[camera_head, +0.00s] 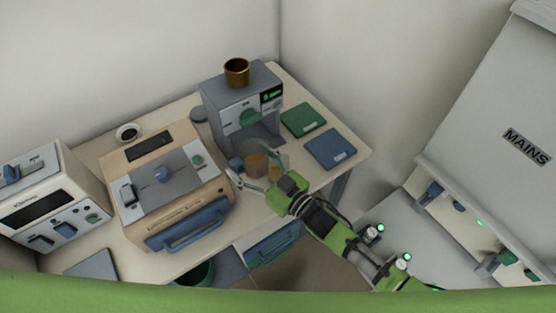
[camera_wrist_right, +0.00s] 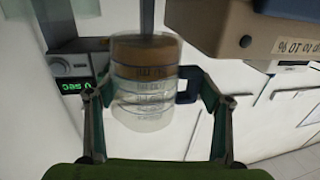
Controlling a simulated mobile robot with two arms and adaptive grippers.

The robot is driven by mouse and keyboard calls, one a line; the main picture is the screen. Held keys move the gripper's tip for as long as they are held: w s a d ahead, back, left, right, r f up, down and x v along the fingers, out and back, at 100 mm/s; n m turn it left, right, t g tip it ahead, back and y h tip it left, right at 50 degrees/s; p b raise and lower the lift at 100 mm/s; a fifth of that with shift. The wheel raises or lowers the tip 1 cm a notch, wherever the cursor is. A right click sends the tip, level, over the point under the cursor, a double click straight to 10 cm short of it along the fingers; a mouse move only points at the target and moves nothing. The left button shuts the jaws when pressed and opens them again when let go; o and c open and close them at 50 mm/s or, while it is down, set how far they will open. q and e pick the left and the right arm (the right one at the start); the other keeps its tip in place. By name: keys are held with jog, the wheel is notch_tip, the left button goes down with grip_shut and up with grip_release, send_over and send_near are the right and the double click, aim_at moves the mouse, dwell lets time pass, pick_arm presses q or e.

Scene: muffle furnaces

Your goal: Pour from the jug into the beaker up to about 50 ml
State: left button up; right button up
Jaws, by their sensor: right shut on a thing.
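A clear, graduated jug (camera_wrist_right: 145,87) with a blue handle (camera_wrist_right: 188,84) is between the fingers of my right gripper (camera_wrist_right: 155,105), which is shut on it. Brown liquid (camera_wrist_right: 150,58) fills one end of it; the rest looks clear. The wrist picture is upside down, and the liquid line runs nearly level across the jug. In the head view my right gripper (camera_head: 258,170) holds the jug (camera_head: 256,164) close in front of the grey machine. A beaker cannot be told apart clearly beside the jug. My left gripper is not in view.
The grey machine (camera_head: 224,101) has a green display and a brown cup (camera_head: 236,72) on top. A beige furnace (camera_head: 128,185) stands close to its left. Green (camera_head: 304,119) and blue (camera_head: 331,148) pads lie to its right. A white unit (camera_head: 45,200) stands farther left.

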notch_tip(320, 180, up, 5)
jog(key=p, duration=0.4)
jog(key=shift+f, duration=0.1)
dwell(0.4)
